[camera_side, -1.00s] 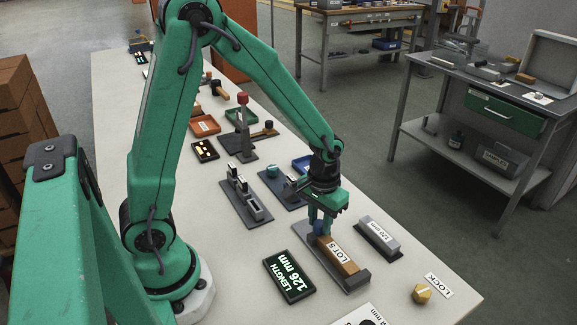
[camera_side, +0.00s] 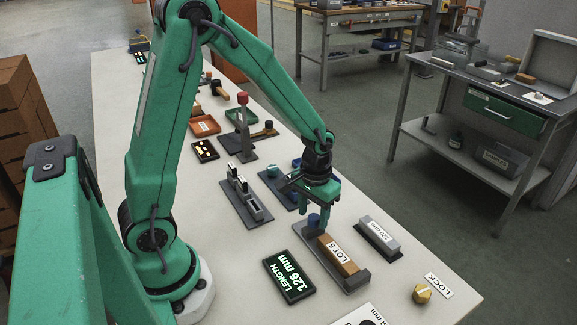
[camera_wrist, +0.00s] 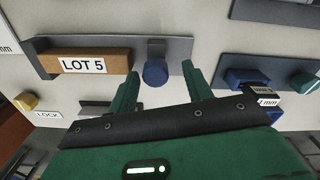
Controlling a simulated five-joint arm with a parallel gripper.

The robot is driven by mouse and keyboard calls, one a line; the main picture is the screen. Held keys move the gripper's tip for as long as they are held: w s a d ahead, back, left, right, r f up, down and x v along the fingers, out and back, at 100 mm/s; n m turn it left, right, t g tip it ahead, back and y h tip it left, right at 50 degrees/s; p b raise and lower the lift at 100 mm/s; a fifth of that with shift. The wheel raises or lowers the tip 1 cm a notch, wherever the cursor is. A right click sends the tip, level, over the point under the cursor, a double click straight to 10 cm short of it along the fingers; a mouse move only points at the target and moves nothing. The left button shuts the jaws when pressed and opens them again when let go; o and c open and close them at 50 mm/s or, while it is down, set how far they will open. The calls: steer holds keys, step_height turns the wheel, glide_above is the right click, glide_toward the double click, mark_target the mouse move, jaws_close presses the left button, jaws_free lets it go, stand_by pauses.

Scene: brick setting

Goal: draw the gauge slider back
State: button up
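The gauge slider has a blue knob (camera_side: 313,220), which stands on the grey gauge base (camera_side: 362,284). A brown block labelled LOT 5 (camera_side: 338,254) lies on the base. The wrist view shows the blue knob (camera_wrist: 155,74) with a small gap between its slider and the end of the LOT 5 block (camera_wrist: 90,62). My gripper (camera_side: 321,220) is at the knob's end of the gauge. Its fingers (camera_wrist: 160,70) are spread, one to each side of the knob and apart from it in the wrist view. The display (camera_side: 289,276) reads LENGTH 126 mm.
A grey 120 mm block (camera_side: 378,236) lies right of the gauge. A yellow knob (camera_side: 422,293) sits by a LOCK label (camera_side: 438,285) at the front right. A plate with upright pieces (camera_side: 245,200) stands left of my gripper.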

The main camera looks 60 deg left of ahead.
mark_target(313, 215)
steer(key=shift+r, duration=0.1)
steer(key=shift+r, duration=3.8)
steer(key=shift+s+r, duration=0.2)
steer(key=shift+r, duration=0.25)
steer(key=s+r+m+t, duration=0.3)
steer(key=s+r+t, duration=0.2)
steer(key=s+r, duration=0.6)
steer(key=shift+s+d+r+t, duration=0.2)
steer(key=shift+s+d+t, duration=0.15)
steer(key=shift+s, duration=0.25)
